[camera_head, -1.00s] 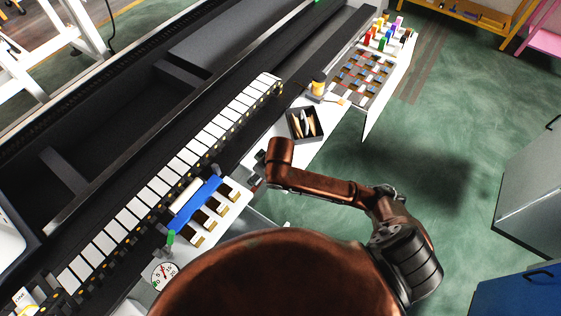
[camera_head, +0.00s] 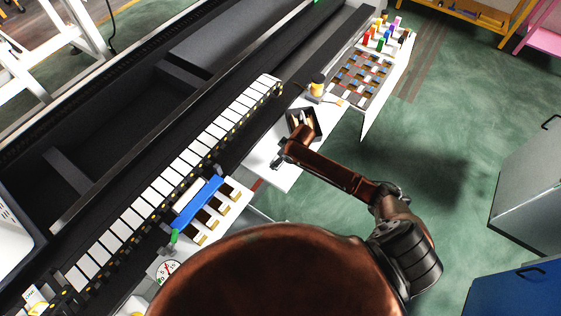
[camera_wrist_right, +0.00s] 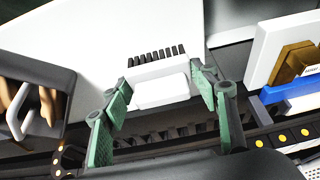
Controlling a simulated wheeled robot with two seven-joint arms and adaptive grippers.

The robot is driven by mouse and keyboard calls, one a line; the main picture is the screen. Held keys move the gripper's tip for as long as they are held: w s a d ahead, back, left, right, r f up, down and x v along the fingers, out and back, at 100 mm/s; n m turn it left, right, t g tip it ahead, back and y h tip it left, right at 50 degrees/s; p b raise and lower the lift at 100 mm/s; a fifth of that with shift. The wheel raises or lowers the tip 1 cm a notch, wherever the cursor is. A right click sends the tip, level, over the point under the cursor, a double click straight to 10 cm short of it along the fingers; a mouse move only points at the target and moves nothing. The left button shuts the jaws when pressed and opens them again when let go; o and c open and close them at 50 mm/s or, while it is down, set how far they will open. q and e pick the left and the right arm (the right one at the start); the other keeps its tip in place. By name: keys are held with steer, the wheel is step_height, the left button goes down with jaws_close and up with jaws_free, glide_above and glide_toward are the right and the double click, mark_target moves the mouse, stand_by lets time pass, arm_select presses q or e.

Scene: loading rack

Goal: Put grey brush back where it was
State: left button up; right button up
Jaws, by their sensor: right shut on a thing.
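My right gripper (camera_head: 277,162) hangs over the white worktop (camera_head: 286,177), just in front of the dark box (camera_head: 289,128). In the right wrist view the gripper (camera_wrist_right: 166,88) is shut on a pale grey-white brush (camera_wrist_right: 160,92) with a row of black bristles. The green finger pads are on either side of its body, and the bristles point away from the wrist. The brush cannot be made out in the head view. The dark box also shows at the left of the wrist view (camera_wrist_right: 66,88), holding brown and white handled items. My left gripper is not in view.
A blue-and-white rack (camera_head: 197,207) with brown slots stands at the lower left of the worktop. A yellow-topped item (camera_head: 317,89) and a board of coloured parts (camera_head: 362,77) lie beyond the box. The conveyor with white slats (camera_head: 190,157) runs alongside. The worktop before the box is clear.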

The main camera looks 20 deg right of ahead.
steer(key=shift+w+d+f, duration=0.3)
steer(key=shift+f, duration=0.2)
steer(key=shift+d+f, duration=0.1)
steer(key=shift+f, duration=1.55)
steer(key=o, duration=1.1)
steer(key=shift+f, duration=0.15)
steer(key=v, duration=1.2)
steer(key=shift+w, duration=0.1)
